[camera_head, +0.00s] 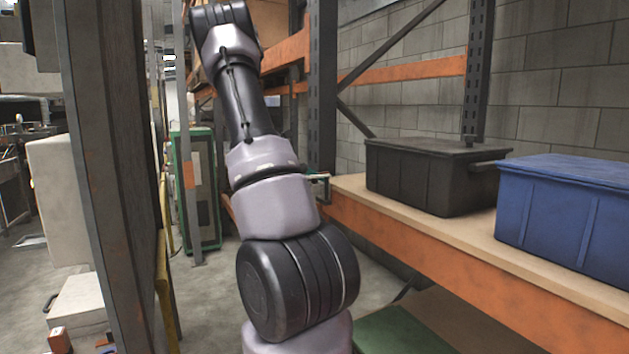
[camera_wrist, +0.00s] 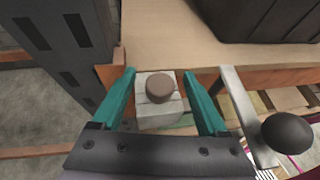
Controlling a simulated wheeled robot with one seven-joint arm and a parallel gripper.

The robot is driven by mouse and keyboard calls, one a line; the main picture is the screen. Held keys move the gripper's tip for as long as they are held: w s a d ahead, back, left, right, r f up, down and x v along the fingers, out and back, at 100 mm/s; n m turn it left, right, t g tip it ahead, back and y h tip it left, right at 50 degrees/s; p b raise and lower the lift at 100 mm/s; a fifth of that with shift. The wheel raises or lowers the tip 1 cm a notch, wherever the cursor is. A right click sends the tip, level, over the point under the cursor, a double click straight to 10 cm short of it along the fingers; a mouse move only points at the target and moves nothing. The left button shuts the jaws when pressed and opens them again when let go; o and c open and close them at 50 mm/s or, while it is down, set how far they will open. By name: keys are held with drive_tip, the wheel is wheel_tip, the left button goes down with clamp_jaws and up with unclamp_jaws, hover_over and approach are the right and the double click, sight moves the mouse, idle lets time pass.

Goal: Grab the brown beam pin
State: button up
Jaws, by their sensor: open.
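The brown beam pin (camera_wrist: 160,87) shows in the wrist view as a short round brown knob on top of a pale grey block (camera_wrist: 160,116). The block is beside the edge of a wooden shelf board. My gripper (camera_wrist: 158,73) is open, with one teal finger to the left of the pin and block and the other to the right. A gap shows between the pin and each finger. I cannot tell the height of the fingertips relative to the pin. In the head view my arm hides most of this area, and I cannot make out the pin.
A dark grey upright (camera_wrist: 65,35) stands close on the left in the wrist view. A pale bar (camera_wrist: 245,115) and a black ball knob (camera_wrist: 288,133) are at the right. On the shelf (camera_head: 460,234) are a black bin (camera_head: 425,178) and a blue bin (camera_head: 565,215).

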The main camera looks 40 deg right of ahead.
clamp_jaws()
drive_tip(key=shift+r, duration=0.1)
